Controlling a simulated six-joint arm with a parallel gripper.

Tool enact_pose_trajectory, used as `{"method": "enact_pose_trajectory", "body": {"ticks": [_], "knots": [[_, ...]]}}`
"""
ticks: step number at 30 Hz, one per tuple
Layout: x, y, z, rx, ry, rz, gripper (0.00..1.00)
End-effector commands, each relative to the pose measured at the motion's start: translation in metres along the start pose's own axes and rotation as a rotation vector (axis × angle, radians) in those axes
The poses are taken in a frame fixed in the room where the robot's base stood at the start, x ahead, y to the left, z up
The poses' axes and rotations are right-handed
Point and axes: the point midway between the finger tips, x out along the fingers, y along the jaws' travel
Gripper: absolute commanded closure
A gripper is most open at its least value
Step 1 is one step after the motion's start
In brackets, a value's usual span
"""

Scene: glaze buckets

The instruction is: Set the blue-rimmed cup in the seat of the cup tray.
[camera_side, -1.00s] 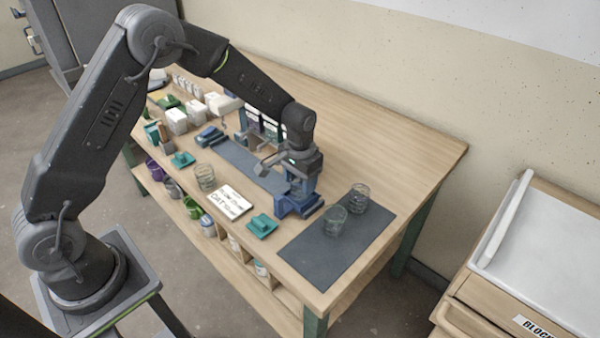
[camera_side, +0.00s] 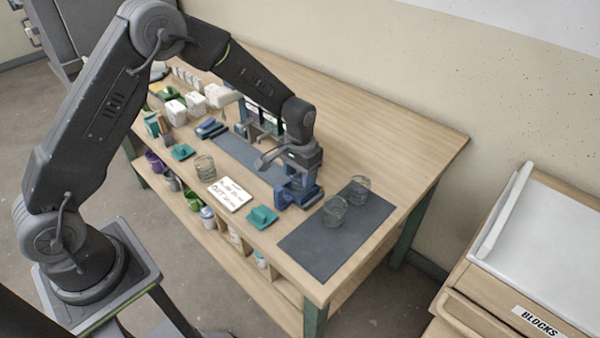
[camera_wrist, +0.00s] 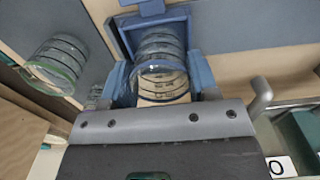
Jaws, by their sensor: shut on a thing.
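My gripper (camera_wrist: 160,80) is shut on a clear ribbed glass cup with a blue rim (camera_wrist: 161,68), which sits between its light blue fingers in the wrist view. The blue cup tray (camera_wrist: 113,38) frames the cup on its far side and left. In the side view my gripper (camera_side: 297,178) is low over the blue tray (camera_side: 303,200) and hides the cup. I cannot tell whether the cup's base rests in the seat or hangs just above it.
Two clear glasses, (camera_side: 335,211) and (camera_side: 359,189), stand on the dark mat (camera_side: 325,255) right of the tray; one shows a green rim (camera_wrist: 62,62) in the wrist view. Another glass (camera_side: 204,168), a white sign (camera_side: 231,195) and a teal block (camera_side: 262,217) lie left of the tray.

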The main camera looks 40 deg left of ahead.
Motion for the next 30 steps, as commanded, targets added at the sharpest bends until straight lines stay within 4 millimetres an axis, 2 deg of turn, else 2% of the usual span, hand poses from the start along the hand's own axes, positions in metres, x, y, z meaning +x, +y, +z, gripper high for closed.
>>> {"method": "enact_pose_trajectory", "body": {"ticks": [9, 10, 18, 26, 30], "knots": [[0.005, 0.0, 0.0, 0.0, 0.0, 0.0, 0.59], [0.004, 0.0, 0.0, 0.0, 0.0, 0.0, 0.43], [0.004, 0.0, 0.0, 0.0, 0.0, 0.0, 0.17], [0.003, 0.0, 0.0, 0.0, 0.0, 0.0, 0.16], [-0.007, 0.0, -0.001, 0.0, 0.002, 0.0, 0.16]]}}
